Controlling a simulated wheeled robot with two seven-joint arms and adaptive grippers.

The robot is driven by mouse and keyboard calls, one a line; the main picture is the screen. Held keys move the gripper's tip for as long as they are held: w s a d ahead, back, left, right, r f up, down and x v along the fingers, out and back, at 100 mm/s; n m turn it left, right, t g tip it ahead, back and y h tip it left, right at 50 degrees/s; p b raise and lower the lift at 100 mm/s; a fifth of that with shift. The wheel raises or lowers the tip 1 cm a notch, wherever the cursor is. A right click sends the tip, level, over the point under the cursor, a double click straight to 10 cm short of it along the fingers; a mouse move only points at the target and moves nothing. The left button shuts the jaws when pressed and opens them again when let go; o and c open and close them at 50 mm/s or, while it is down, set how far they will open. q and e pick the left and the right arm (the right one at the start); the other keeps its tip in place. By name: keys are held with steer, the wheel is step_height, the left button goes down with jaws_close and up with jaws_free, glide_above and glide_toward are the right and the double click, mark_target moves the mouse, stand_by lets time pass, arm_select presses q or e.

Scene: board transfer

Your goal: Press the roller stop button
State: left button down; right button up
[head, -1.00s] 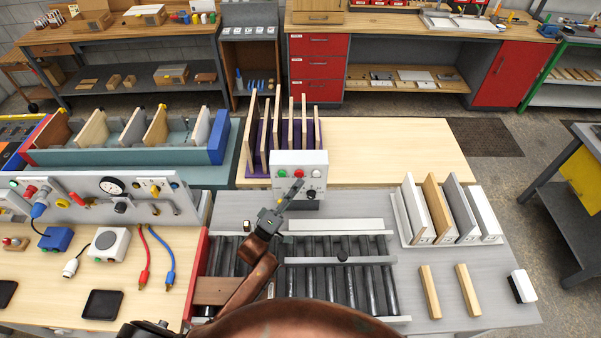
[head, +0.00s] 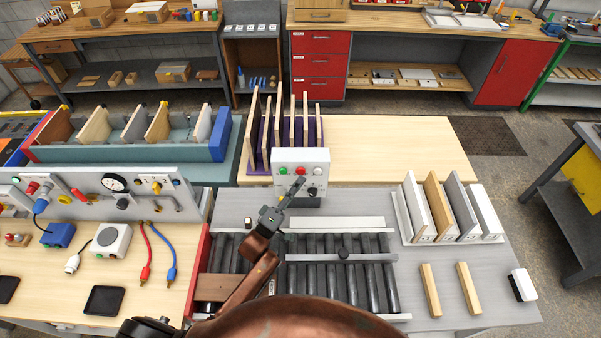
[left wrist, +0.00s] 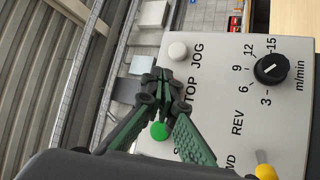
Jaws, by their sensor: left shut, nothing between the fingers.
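The roller control box (head: 318,160) is a light grey panel at the back of the roller table. The red stop button (head: 297,171) sits between a green button (head: 284,171) and a white button. My left gripper (head: 299,182) is shut and empty, its tips just in front of the red button. In the left wrist view, the closed fingers (left wrist: 157,82) cover the stop button and part of the STOP label. The green button (left wrist: 158,131) and white JOG button (left wrist: 178,51) show beside them. I cannot tell whether the tips touch the stop button. My right gripper is not in view.
A black speed knob (left wrist: 271,68) and a yellow switch (left wrist: 265,172) share the panel. Grey rollers (head: 328,282) lie below the box. A purple rack (head: 319,135) with upright boards stands behind it. White-framed boards (head: 455,210) stand to the right.

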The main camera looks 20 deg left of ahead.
arm_select(q)
steer(key=shift+w, duration=0.15)
steer(key=shift+w+a, duration=0.15)
steer(key=shift+w, duration=0.15)
steer(key=shift+w+a, duration=0.1)
steer(key=shift+w, duration=0.3)
stand_by(1.0)
steer(key=shift+s, duration=0.1)
steer(key=shift+s+d+p, duration=0.25)
steer(key=shift+s+p, duration=0.15)
steer(key=shift+s, duration=0.35)
steer(key=shift+s+d+p, duration=0.25)
steer(key=shift+s+p, duration=0.15)
steer(key=shift+s, duration=0.4)
steer(key=shift+s+d+p, duration=0.2)
steer(key=shift+s+p, duration=0.15)
steer(key=shift+s, duration=0.45)
steer(key=shift+s+d+p, duration=0.25)
steer(key=shift+s+p, duration=0.15)
steer(key=shift+s, duration=0.4)
